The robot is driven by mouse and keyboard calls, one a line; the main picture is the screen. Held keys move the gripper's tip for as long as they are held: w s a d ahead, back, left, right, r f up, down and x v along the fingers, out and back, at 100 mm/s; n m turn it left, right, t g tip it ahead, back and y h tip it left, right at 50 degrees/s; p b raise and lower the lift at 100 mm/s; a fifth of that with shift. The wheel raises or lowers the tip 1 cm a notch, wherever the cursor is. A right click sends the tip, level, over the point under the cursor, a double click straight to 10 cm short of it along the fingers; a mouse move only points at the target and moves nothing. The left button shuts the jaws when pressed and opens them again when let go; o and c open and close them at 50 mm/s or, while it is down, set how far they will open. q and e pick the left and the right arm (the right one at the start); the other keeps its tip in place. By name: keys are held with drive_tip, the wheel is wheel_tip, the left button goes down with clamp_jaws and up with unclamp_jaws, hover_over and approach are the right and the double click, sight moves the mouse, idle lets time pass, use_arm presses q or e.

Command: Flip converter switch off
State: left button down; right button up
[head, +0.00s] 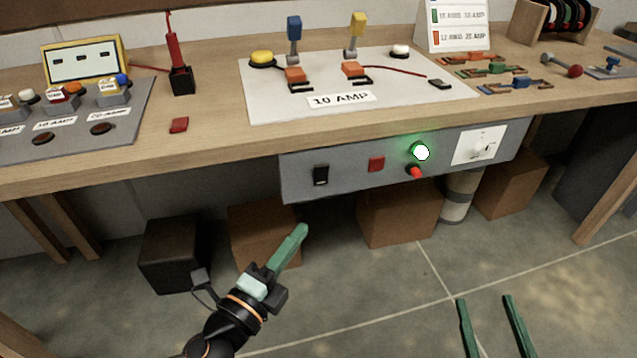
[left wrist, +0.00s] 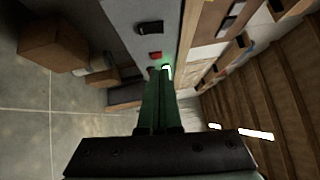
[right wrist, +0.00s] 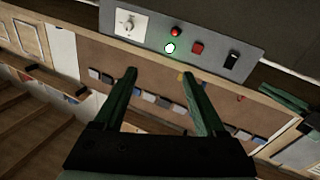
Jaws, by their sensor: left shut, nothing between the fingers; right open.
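A grey control panel (head: 345,185) hangs under the front edge of the workbench. It carries a black rocker switch (head: 321,175) at left, a red square button (head: 376,164), a glowing green lamp (head: 421,152) and a small red knob or toggle (head: 416,173). The rocker also shows in the left wrist view (left wrist: 150,28) and right wrist view (right wrist: 232,60). No label tells which is the converter switch. My left gripper (head: 303,230) is shut and empty, below and left of the rocker, apart from it. My right gripper (head: 487,299) is open and empty, low at the right.
A white plate with a dial (head: 480,146) is at the panel's right end. The bench top (head: 210,130) above holds a 10 AMP board (head: 270,105) and other parts. A black box (head: 168,262) and cardboard boxes (head: 400,222) stand under the bench. Floor in front is clear.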

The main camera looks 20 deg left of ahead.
use_arm(q)
drive_tip(key=p, duration=0.1)
approach(329, 170)
drive_tip(key=d, duration=0.3)
drive_tip(key=shift+w+a+r, duration=0.1)
drive_tip(key=shift+w+a, duration=0.25)
drive_tip(key=shift+w, duration=0.6)
drive_tip(key=shift+w+a+r, duration=0.1)
drive_tip(key=shift+w+a, duration=0.2)
drive_tip(key=shift+w, duration=0.6)
drive_tip(key=shift+w+a, duration=0.35)
drive_tip(key=shift+w, duration=0.6)
use_arm(e)
wheel_tip(329, 170, down, 9)
drive_tip(key=s+m+g+h, duration=0.1)
drive_tip(key=g, duration=0.2)
drive_tip(key=shift+s+d+g, duration=0.15)
drive_tip(key=shift+s+g, duration=0.25)
use_arm(q)
drive_tip(key=shift+p, duration=0.3)
